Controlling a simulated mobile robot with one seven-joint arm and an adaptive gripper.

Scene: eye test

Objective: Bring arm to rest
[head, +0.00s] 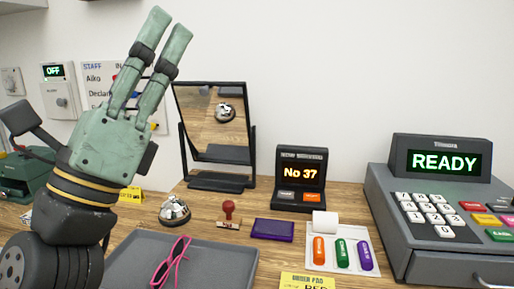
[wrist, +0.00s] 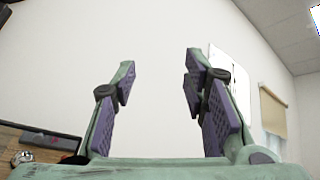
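My gripper (head: 164,40) is raised at the left in the head view, above the counter, with its green fingers pointing up and slightly right. In the wrist view, my gripper (wrist: 160,75) shows two fingers with purple pads standing wide apart, with only white wall between them. It is open, holds nothing and touches nothing that I can see. In the head view, my arm covers part of the counter's left side and of the staff sign (head: 97,78) behind it.
Below and right are a grey tray (head: 215,264) with pink glasses (head: 171,262), a bell (head: 174,211), red-handled stamp (head: 229,214), purple pad (head: 273,230), mirror (head: 210,115), number display (head: 301,170), white tray (head: 343,264) with coloured capsules, and register (head: 440,215). Space above the counter is free.

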